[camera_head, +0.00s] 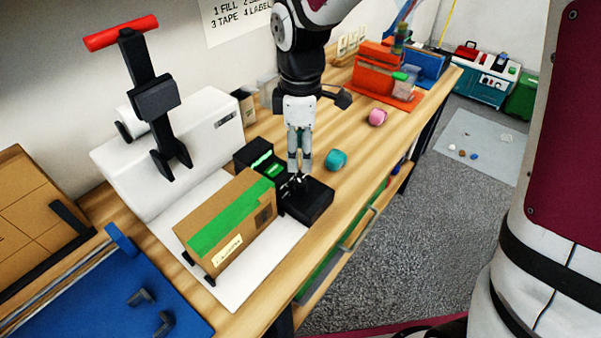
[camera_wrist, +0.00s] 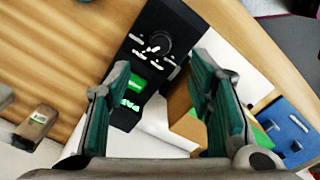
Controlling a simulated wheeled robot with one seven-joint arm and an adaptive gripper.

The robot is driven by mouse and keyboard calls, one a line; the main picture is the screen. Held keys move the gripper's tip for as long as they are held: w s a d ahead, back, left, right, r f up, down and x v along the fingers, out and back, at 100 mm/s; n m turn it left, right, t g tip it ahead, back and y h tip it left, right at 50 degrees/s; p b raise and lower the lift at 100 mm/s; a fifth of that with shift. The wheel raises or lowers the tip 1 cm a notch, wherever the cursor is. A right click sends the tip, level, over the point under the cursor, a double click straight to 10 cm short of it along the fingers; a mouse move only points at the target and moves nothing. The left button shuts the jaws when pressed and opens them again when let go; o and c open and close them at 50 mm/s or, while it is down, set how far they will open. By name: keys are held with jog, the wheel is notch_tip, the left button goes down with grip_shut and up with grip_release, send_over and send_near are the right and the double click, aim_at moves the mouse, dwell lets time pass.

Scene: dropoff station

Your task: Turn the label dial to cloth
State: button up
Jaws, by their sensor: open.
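The label dial (camera_wrist: 158,43) is a round black knob with a pale pointer mark and white marks around it, on the black labeler (camera_wrist: 180,22). Which mark it points at is too small to read. In the head view the labeler (camera_head: 310,203) stands beside the taped box, its dial mostly hidden by my fingers. My gripper (camera_head: 299,171) points down over the labeler. In the wrist view my gripper (camera_wrist: 159,64) is open and empty, its fingers apart on either side of the dial. I cannot tell any contact. A green display (camera_wrist: 133,86) shows below the dial.
A cardboard box (camera_head: 253,238) with green tape lies on a white board (camera_head: 232,297) beside the labeler. A white machine (camera_head: 208,120) with a red-handled lever stands behind. A teal roll (camera_head: 336,160) and pink roll (camera_head: 377,117) lie to the right on the wooden table (camera_head: 345,195).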

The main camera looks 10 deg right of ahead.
aim_at(301, 183)
notch_tip(301, 183, down, 9)
jog(key=shift+f, duration=0.1)
dwell(0.4)
grip_shut()
